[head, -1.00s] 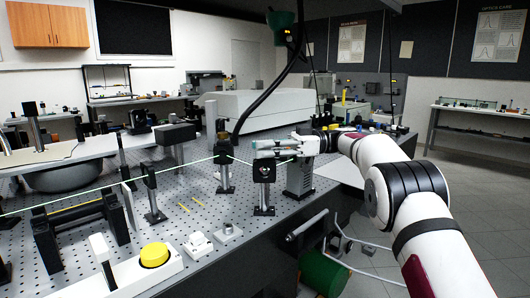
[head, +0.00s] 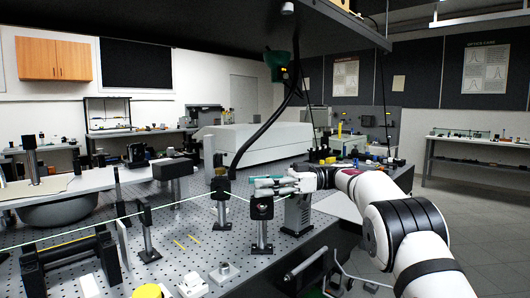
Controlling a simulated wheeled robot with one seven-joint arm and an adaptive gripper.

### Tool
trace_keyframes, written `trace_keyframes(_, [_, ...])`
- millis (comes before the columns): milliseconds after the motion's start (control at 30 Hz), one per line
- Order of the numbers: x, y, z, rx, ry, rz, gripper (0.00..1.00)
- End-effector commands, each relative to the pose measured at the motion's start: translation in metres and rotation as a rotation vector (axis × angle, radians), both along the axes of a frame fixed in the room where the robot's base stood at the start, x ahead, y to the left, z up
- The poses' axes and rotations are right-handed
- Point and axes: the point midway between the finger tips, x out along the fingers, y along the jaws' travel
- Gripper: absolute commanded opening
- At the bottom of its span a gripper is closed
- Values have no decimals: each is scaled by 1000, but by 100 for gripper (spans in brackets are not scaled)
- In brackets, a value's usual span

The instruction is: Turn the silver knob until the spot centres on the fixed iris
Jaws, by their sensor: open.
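My gripper (head: 268,186) is at the centre, its pale fingers pointing left just above a black square mount with a round opening (head: 262,208). The fingers are open; whether they touch anything cannot be told. A second black post mount (head: 221,190) stands to the left of the fingertips. A thin green beam (head: 165,205) runs from the left edge to this second mount and bends toward the square mount. The silver knob cannot be made out at this size. Which mount is the fixed iris, and where the spot falls, I cannot tell.
A perforated optical table (head: 200,245) carries another post mount (head: 145,230), a black rod assembly (head: 70,258), yellow sticks (head: 186,243) and a small silver block (head: 224,272). A dark overhead shelf (head: 220,20) spans the top.

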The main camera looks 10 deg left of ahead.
Motion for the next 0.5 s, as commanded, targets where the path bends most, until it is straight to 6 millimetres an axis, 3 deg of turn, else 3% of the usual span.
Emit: trace_keyframes(500, [-2, 0, 5, 0, 3, -193, 47])
